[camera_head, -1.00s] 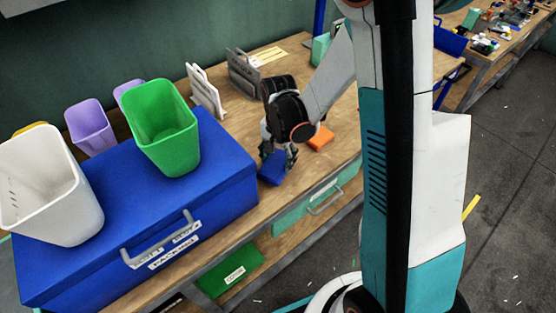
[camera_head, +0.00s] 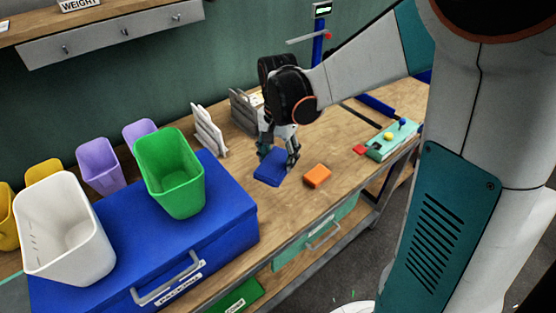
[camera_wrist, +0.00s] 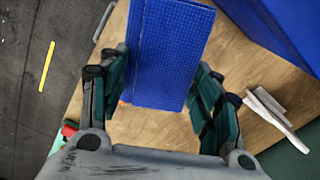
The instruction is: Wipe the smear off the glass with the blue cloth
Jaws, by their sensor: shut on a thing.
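The blue cloth (camera_head: 270,168) is a thick blue block with a waffle-like face. It also fills the upper middle of the wrist view (camera_wrist: 165,50). My gripper (camera_head: 279,160) is shut on it, with a finger along each side in the wrist view. In the head view the cloth is over the wooden bench (camera_head: 300,215); whether it touches the wood I cannot tell. I cannot make out a smeared glass in either view.
An orange block (camera_head: 317,176) lies right of the cloth. A blue case (camera_head: 225,195) carrying green (camera_head: 170,175) and white (camera_head: 65,235) bins stands left. Upright racks (camera_head: 208,130) stand behind. A teal box with knobs (camera_head: 390,143) is farther right.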

